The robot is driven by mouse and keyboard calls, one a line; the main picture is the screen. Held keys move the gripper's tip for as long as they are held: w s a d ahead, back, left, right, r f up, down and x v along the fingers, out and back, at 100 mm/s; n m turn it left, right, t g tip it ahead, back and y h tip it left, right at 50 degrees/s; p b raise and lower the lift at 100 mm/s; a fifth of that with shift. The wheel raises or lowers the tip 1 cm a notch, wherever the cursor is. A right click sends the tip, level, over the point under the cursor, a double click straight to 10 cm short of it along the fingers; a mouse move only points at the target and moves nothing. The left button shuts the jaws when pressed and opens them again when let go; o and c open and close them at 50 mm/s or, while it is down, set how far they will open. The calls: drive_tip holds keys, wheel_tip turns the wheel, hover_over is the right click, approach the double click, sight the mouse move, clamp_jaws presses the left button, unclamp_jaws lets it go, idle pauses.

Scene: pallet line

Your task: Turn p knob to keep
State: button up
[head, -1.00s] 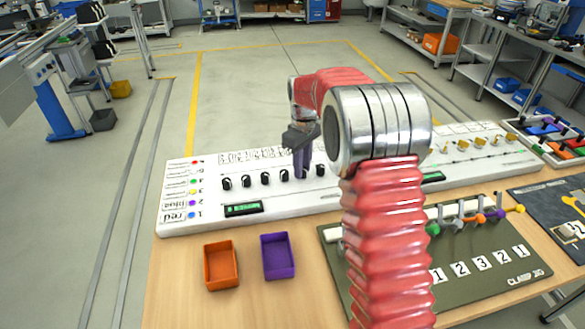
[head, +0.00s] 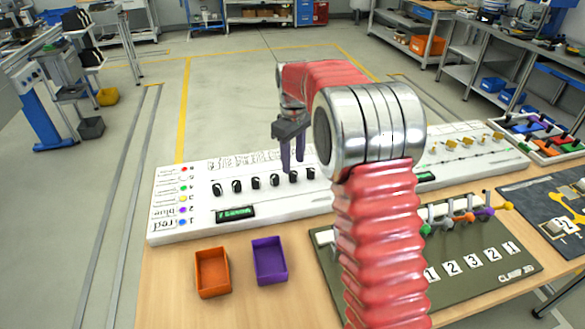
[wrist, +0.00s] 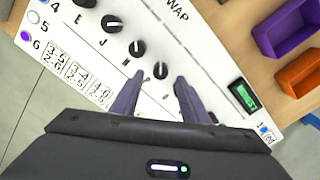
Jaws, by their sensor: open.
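A long white panel (head: 330,196) carries a row of black knobs (head: 256,183) with white pointer marks. My gripper (head: 292,166) is over the right part of this row, with its two purple fingers pointing down. In the wrist view my gripper (wrist: 160,79) is open and empty. One black knob (wrist: 160,70) lies between and just past the fingertips, and no finger appears to grip it. Three more knobs run up and left from it, with letters like E, J and H beside them. Another dark knob (wrist: 212,117) shows partly beside the right finger.
An orange bin (head: 212,272) and a purple bin (head: 269,260) stand on the wooden table in front of the panel. A dark green board (head: 470,262) with coloured levers lies to the right. A green display (head: 235,213) sits on the panel. My arm hides the panel's middle.

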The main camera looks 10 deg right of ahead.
sight(293, 173)
wheel_tip(293, 173, up, 9)
idle(0.3)
idle(0.4)
drive_tip(key=s+f+m, duration=0.3)
drive_tip(key=s+f, duration=0.1)
drive_tip(key=s+a+r+m+t, duration=0.1)
drive_tip(key=s+r+m+t, duration=0.1)
drive_tip(key=s, duration=1.4)
drive_tip(key=s+a+r+m+t, duration=0.2)
drive_tip(key=s+r+t, duration=0.1)
drive_tip(key=s, duration=1.3)
drive_tip(key=shift+s+t, duration=0.15)
drive_tip(key=shift+t, duration=0.15)
